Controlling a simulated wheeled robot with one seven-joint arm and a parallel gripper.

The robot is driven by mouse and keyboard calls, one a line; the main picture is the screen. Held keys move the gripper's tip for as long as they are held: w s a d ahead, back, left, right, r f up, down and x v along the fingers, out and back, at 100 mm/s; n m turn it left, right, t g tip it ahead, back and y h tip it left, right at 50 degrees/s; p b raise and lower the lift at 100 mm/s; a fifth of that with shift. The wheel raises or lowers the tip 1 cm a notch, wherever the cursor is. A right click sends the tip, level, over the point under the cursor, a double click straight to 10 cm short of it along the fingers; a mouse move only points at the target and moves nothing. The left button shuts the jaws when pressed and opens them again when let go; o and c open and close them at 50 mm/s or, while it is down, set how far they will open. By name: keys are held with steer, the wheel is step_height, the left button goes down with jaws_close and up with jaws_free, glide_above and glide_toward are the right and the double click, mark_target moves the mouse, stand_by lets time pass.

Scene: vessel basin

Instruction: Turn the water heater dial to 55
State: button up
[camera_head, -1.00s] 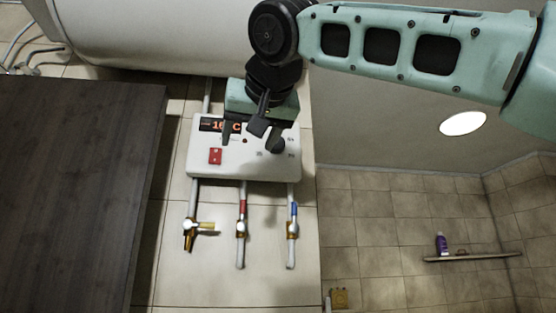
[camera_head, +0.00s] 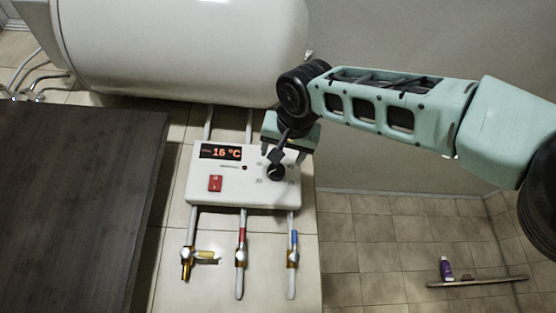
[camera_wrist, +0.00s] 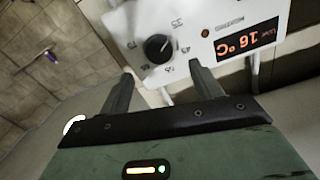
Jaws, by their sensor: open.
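The white water heater control box (camera_head: 230,188) is on the tiled wall below a large white tank. Its display (camera_head: 220,152) reads 16 °C. The black round dial (camera_head: 275,172) is on the box's right side; in the wrist view the dial (camera_wrist: 158,48) shows upside down with numbers around it, and the display (camera_wrist: 247,39) also reads 16 °C. My gripper (camera_head: 282,153) is in front of the box, over the dial's upper side. In the wrist view my gripper (camera_wrist: 160,82) has its two fingers apart, with the dial beyond and between their tips, apparently not touching.
A red switch (camera_head: 215,184) sits on the box's left. Pipes with brass valves (camera_head: 241,257) hang below it. The white tank (camera_head: 180,45) is above. A dark wooden panel (camera_head: 75,200) fills the left. A shelf (camera_head: 478,281) with a purple bottle (camera_head: 446,268) is at lower right.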

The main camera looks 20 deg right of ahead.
mark_target(277, 168)
steer(key=p+x, duration=0.2)
steer(key=x, duration=0.4)
steer(key=shift+w+d, duration=0.1)
steer(key=shift+w, duration=0.15)
steer(key=c, duration=1)
